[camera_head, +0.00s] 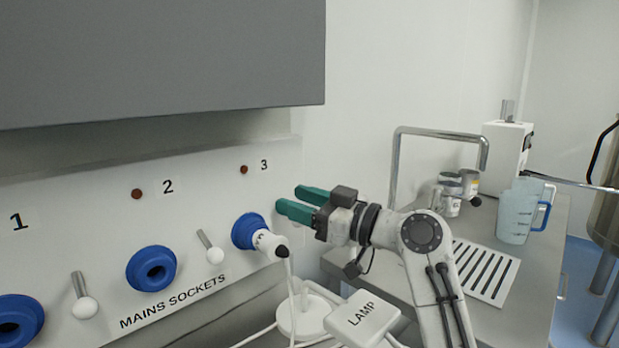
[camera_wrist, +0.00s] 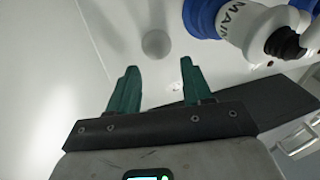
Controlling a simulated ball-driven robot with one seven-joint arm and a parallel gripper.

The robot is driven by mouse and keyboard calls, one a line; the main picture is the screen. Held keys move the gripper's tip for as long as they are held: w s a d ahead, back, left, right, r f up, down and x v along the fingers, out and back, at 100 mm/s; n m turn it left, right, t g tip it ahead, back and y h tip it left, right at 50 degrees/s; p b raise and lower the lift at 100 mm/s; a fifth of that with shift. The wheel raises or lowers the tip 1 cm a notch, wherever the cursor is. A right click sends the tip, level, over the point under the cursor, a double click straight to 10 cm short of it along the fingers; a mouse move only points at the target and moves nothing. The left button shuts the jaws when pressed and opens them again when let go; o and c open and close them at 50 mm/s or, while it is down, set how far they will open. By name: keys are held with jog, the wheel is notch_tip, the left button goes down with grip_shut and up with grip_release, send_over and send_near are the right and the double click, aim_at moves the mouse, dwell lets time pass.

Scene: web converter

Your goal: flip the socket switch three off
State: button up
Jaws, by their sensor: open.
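The panel (camera_head: 200,283) reads "MAINS SOCKETS". Its number 3 label (camera_head: 264,165) is at the right end beside a dark red lamp (camera_head: 243,169). Below is blue socket three (camera_head: 243,229) with a white plug (camera_head: 266,242) in it; the socket also shows in the wrist view (camera_wrist: 203,17). My gripper (camera_head: 287,199) is open and empty, just right of socket three. In the wrist view a round pale switch knob (camera_wrist: 156,44) lies just beyond and between the open fingertips (camera_wrist: 159,65), apart from them. In the head view my gripper hides the switch.
Switch one (camera_head: 84,304) and switch two (camera_head: 212,252) stand left on the panel. A white box marked LAMP (camera_head: 362,318) and cables lie below my gripper. A metal faucet (camera_head: 397,165), cans (camera_head: 450,195) and a blue-handled jug (camera_head: 518,218) are at right. A grey cabinet (camera_head: 160,60) overhangs the panel.

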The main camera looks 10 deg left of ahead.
jog(key=s+d+r, duration=0.3)
jog(key=s+r, duration=0.8)
jog(key=s, duration=0.2)
jog(key=shift+s+d, duration=0.25)
jog(key=shift+d, duration=0.15)
